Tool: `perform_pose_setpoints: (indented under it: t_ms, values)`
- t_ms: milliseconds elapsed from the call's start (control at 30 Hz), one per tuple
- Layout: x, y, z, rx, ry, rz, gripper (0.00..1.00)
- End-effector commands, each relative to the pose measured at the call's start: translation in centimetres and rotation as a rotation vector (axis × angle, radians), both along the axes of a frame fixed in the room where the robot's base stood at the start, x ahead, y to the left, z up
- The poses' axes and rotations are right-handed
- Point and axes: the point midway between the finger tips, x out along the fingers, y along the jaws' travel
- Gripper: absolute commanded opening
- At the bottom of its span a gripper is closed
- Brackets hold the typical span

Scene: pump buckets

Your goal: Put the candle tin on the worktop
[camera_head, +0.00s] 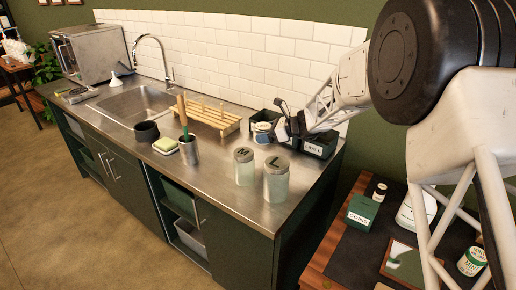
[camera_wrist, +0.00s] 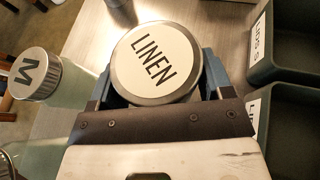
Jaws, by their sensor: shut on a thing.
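The candle tin (camera_wrist: 154,62) is round with a grey metal rim and a white lid reading LINEN. It sits between the blue fingers of my gripper (camera_wrist: 158,80), which is shut on it, in the wrist view. In the head view my gripper (camera_head: 276,131) is over the right part of the steel worktop (camera_head: 222,205), in front of the dark bins, with the tin (camera_head: 262,127) partly hidden by the fingers. I cannot tell whether the tin's base touches the worktop.
Jars marked M (camera_head: 244,168) and L (camera_head: 276,182) stand in front of the gripper. Dark lids bins (camera_head: 319,146) stand behind and to the right. A wooden rack (camera_head: 208,115), brush cup (camera_head: 189,152), sponge (camera_head: 165,144) and black bowl (camera_head: 147,131) are to the left.

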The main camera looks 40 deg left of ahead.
Motion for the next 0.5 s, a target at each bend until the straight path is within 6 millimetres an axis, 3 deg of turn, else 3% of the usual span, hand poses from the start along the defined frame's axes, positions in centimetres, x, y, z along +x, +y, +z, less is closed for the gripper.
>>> perform_pose_setpoints:
  t_ms: [200, 500]
  values:
    - [0.0, 0.0, -2.2, 0.000, 0.001, 0.000, 0.45]
    - [0.0, 0.0, -2.3, 0.000, 0.001, 0.000, 0.45]
